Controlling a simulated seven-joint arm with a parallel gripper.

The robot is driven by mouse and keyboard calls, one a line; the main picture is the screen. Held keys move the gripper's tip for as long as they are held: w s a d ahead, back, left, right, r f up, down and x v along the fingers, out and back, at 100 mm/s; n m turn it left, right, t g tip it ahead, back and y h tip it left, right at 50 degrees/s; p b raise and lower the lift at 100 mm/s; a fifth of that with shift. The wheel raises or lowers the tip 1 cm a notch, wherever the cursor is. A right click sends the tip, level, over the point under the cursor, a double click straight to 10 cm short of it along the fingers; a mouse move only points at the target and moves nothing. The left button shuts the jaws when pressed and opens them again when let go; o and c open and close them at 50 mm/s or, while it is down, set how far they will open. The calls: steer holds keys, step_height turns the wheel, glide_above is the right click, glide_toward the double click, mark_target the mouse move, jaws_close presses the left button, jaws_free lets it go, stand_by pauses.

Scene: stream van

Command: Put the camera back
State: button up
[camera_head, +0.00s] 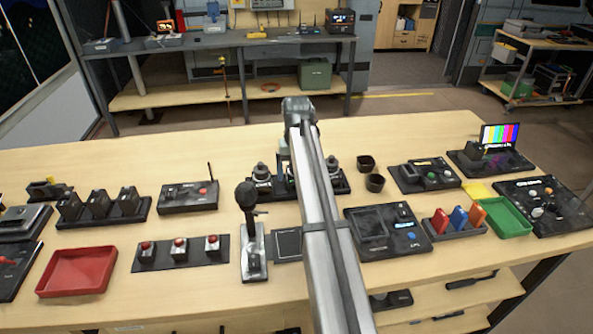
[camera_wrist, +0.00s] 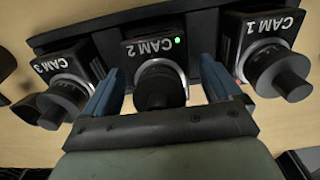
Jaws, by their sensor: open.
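In the wrist view, three small black cameras stand in a row on a dark base (camera_wrist: 200,18): CAM 3 (camera_wrist: 68,78) at left, CAM 2 (camera_wrist: 150,50) in the middle, CAM 1 (camera_wrist: 262,30) at right. A green light shows on CAM 2. My gripper (camera_wrist: 160,70) is open, with one blue finger on each side of CAM 2's lens. I cannot tell whether the fingers touch it. In the head view, the dark base (camera_head: 256,192) is on the table behind my arm. One camera (camera_head: 262,174) shows left of the arm and another (camera_head: 334,166) right; the fingers are mostly hidden.
A black stick device (camera_head: 250,220) stands left of my arm. Two dark cups (camera_head: 370,175) are right of the base. A green tray (camera_head: 505,217) is further right. Bare table lies behind the row.

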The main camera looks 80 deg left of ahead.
steer(key=shift+r, duration=0.1)
step_height(320, 180, up, 13)
stand_by(0.5)
stand_by(0.5)
